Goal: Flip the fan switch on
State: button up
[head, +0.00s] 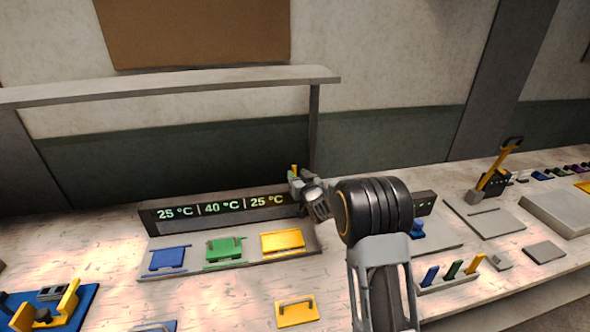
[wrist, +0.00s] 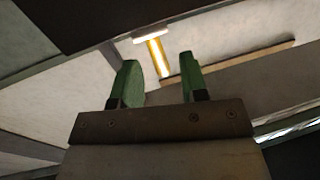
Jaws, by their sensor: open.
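I cannot make out the fan switch for certain in either view. A dark upright panel (head: 424,203) stands just right of my arm, with a blue knob (head: 417,229) at its foot; my arm partly hides this area. My gripper (head: 294,173) is above the right end of the temperature display (head: 222,209), pointing away from the head camera. In the wrist view its two green-tipped fingers (wrist: 157,78) are apart with nothing held between them. A bright yellow strip shows in the background beyond them.
Blue (head: 167,259), green (head: 224,250) and yellow (head: 282,241) plates lie before the display. A shelf (head: 170,84) runs above it. A yellow-handled lever (head: 497,172) stands at right. Small colored levers (head: 452,272) stand near the front edge, right of my arm.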

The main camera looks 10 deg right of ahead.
jog(key=shift+w+a+p, duration=0.15)
jog(key=shift+w, duration=0.55)
jog(key=shift+w+a+p, duration=0.1)
jog(key=shift+w+p, duration=0.05)
jog(key=shift+w, duration=0.55)
grip_shut()
